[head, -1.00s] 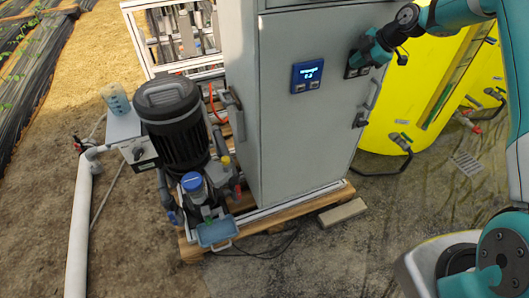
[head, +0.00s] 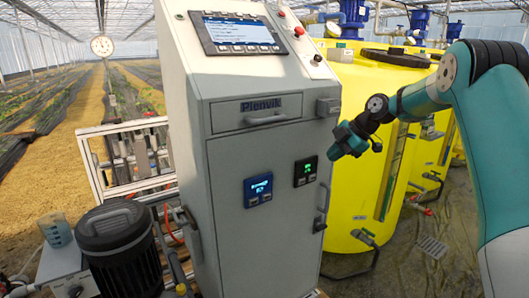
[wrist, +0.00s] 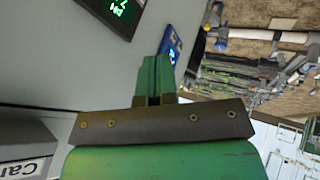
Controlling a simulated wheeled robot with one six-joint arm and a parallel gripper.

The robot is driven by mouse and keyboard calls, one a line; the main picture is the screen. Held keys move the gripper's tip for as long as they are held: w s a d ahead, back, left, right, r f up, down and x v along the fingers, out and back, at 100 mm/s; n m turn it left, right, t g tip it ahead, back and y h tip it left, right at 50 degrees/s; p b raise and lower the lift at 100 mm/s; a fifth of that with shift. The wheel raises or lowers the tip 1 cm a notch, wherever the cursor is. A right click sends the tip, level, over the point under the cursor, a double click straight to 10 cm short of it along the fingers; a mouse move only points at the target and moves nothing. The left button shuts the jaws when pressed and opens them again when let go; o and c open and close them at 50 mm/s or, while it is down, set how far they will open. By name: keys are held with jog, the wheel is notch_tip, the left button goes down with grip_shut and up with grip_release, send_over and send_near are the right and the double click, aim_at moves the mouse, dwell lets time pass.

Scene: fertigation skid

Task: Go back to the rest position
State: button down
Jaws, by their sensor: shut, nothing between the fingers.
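My gripper (head: 336,152) is in front of the upper right of the grey cabinet (head: 232,150) in the head view. It is just right of a black controller with a green display (head: 305,171), and appears clear of it. My teal arm reaches in from the right with its elbow raised. In the wrist view the green fingers of my gripper (wrist: 153,75) are together with nothing between them. The black controller (wrist: 112,14) shows at the top left there and a blue controller (wrist: 170,45) just beyond the fingertips.
The cabinet also carries the blue controller (head: 258,189), a drawer (head: 265,109) and a screen (head: 238,32). Yellow tanks (head: 372,90) stand behind my arm on the right. A black motor (head: 120,248) is at the lower left. Crop rows run off at the left.

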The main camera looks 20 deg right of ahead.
jog(key=s+a+r+m+g+p, duration=0.1)
jog(key=s+a+r+m+p, duration=0.1)
jog(key=s+a+r, duration=0.6)
jog(key=s+a+r+m+g+p, duration=0.2)
jog(key=s+a+r+m+p, duration=0.15)
jog(key=a, duration=0.85)
jog(key=s+a+m+g+p, duration=0.1)
jog(key=s+a+m, duration=0.2)
jog(key=s, duration=1)
jog(key=s+a+m+g+h+p, duration=0.1)
jog(key=s+a, duration=0.4)
jog(key=s, duration=0.8)
jog(key=shift+s+r+m+p, duration=0.3)
jog(key=shift+m+p, duration=0.25)
jog(key=shift+m, duration=0.4)
